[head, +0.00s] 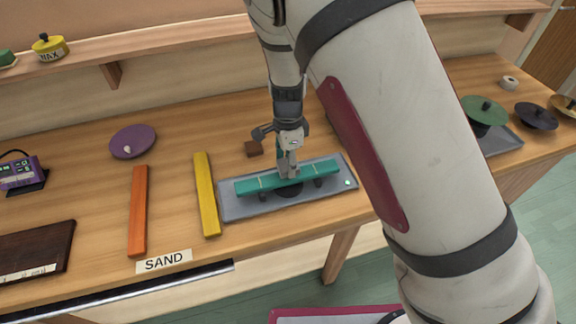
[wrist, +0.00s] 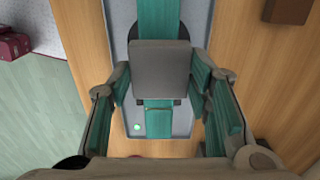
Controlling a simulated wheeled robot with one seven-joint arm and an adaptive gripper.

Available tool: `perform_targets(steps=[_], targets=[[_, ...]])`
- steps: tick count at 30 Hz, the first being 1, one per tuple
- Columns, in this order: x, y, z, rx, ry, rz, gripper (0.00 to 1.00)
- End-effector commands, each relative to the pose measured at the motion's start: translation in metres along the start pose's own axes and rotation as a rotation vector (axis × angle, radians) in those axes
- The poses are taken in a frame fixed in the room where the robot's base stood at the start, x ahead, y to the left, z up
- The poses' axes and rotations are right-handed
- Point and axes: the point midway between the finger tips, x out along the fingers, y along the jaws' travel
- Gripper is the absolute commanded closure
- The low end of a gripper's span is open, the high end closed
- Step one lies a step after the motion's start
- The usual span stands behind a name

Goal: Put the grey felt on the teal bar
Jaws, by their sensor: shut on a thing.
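The teal bar (head: 250,184) lies level on small dark supports over a grey tray (head: 233,209), with a dark round thing under its middle. It also runs up and down the wrist view (wrist: 158,15). The grey felt (wrist: 160,68) is a flat grey square between the fingers in the wrist view, in line with the bar. My gripper (head: 288,170) points down at the bar's middle and is shut on the felt. I cannot tell whether the felt touches the bar. In the head view the felt is mostly hidden by the fingers.
A yellow bar (head: 207,195) and an orange bar (head: 138,210) lie left of the tray. A small brown block (head: 253,149) sits behind it, a purple disc (head: 133,141) farther left. Green (head: 483,108) and black (head: 537,116) discs stand at the right. My arm hides part of the bench.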

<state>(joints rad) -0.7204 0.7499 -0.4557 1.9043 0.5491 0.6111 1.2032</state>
Motion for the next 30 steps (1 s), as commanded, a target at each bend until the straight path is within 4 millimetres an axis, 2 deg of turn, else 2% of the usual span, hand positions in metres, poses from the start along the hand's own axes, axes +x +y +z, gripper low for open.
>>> perform_targets(steps=[3, 6, 17, 18, 21, 30], targets=[[0.016, 0.002, 0.000, -0.001, 0.001, 0.003, 0.70], [0.022, 0.002, 0.000, 0.000, 0.000, 0.001, 0.70], [0.025, 0.001, 0.000, 0.000, 0.000, 0.000, 0.70], [0.026, 0.001, 0.000, -0.001, 0.000, 0.000, 0.53], [0.026, 0.001, 0.000, -0.001, 0.000, 0.000, 0.35], [0.025, 0.001, 0.001, -0.001, 0.000, 0.000, 0.35]])
